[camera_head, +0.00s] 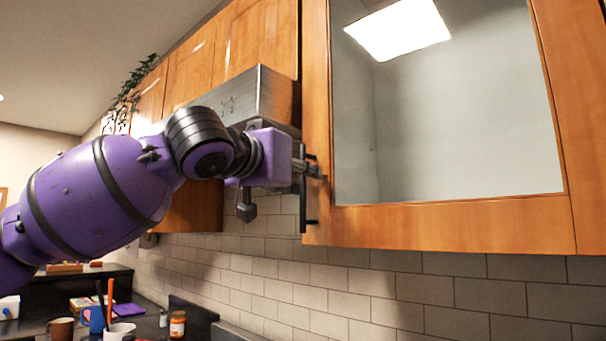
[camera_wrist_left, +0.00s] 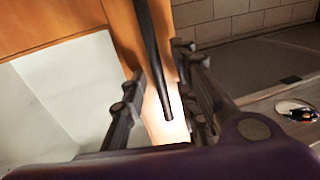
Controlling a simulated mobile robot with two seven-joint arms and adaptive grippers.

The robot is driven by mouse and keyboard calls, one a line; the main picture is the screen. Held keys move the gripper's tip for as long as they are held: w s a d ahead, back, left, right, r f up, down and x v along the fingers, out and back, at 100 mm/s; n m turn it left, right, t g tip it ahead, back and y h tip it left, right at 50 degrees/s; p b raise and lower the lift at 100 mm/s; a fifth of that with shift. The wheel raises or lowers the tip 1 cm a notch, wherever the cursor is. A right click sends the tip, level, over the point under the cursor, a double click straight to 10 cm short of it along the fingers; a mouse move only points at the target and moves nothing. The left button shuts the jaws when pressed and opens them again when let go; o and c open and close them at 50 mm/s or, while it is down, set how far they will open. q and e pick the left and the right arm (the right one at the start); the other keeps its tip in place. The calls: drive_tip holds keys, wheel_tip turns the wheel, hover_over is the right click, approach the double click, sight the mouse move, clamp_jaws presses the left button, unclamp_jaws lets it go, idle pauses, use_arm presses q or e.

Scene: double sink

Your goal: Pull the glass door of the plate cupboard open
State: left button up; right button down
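The plate cupboard's glass door (camera_head: 440,226) fills the upper right of the head view, with a wooden frame around a pale pane. It looks shut. Its dark upright bar handle (camera_head: 304,205) is at the door's lower left edge. My left gripper (camera_head: 311,172) is at this handle, its fingers pointing at the door. In the left wrist view, the handle (camera_wrist_left: 154,60) runs between the two dark fingers of the left gripper (camera_wrist_left: 160,75). The fingers stand apart with gaps on both sides of the bar. The right gripper is not in view.
A metal range hood (camera_head: 255,92) is just behind my left wrist. Wooden cupboards (camera_head: 190,75) continue left. A tiled wall (camera_head: 400,290) lies below. Mugs (camera_head: 60,328) and a jar (camera_head: 178,324) stand on the counter at lower left. The space before the glass door looks clear.

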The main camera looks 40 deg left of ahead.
use_arm(q)
drive_tip(key=shift+w, duration=0.35)
clamp_jaws()
drive_tip(key=shift+s+a, duration=0.1)
drive_tip(key=shift+s, duration=0.05)
